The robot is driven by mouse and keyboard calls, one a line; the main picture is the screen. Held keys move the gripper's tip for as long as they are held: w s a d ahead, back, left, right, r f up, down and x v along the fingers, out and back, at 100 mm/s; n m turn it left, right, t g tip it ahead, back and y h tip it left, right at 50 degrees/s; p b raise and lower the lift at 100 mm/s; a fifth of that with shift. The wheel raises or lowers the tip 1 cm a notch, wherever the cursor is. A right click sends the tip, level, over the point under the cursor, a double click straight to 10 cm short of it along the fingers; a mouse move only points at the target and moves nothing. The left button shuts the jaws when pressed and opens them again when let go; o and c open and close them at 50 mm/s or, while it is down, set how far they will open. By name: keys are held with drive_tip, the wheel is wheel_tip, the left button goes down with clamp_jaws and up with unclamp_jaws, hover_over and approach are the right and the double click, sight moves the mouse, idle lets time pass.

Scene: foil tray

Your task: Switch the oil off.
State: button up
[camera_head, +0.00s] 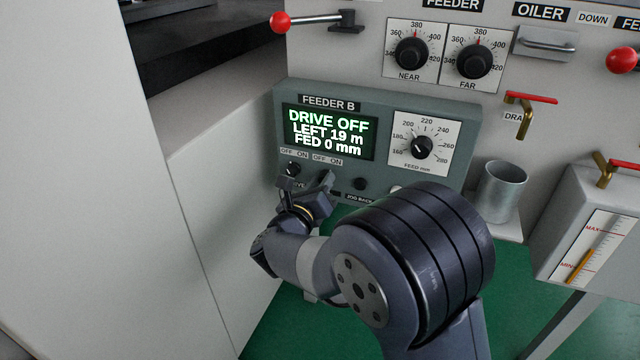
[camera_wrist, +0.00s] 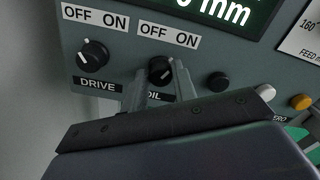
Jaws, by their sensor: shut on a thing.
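The black oil knob (camera_wrist: 160,70) is on the feeder B panel, above the OIL label (camera_wrist: 153,96) and below its OFF and ON marks (camera_wrist: 168,36). My gripper (camera_wrist: 158,84) has one finger on each side of the knob and is shut on it. The fingers hide part of the knob, and I cannot tell clearly which mark it points to. In the head view my gripper (camera_head: 308,188) is at the panel's lower left, and the oil knob is hidden there behind it. The drive knob (camera_wrist: 92,54) is just left of the gripper, turned toward OFF.
The display (camera_head: 328,132) reads DRIVE OFF, LEFT 19 m, FED 0 mm. A black button (camera_wrist: 218,82), a white button (camera_wrist: 265,92) and a yellow button (camera_wrist: 301,102) are right of the gripper. A feed dial (camera_head: 423,147) and metal cup (camera_head: 502,190) are farther right.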

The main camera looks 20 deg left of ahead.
drive_tip(key=shift+n, duration=0.4)
drive_tip(key=n+p, duration=0.3)
drive_tip(key=n, duration=0.8)
drive_tip(key=shift+f+p, duration=0.15)
drive_tip(key=shift+p, duration=0.15)
drive_tip(key=o, duration=1)
drive_tip(key=shift+s+a, duration=0.1)
drive_tip(key=s, duration=0.3)
drive_tip(key=s+p, duration=0.1)
drive_tip(key=s, duration=0.3)
drive_tip(key=s+p, duration=0.1)
drive_tip(key=s, duration=0.2)
drive_tip(key=shift+s+a, duration=0.3)
drive_tip(key=shift+a, duration=0.1)
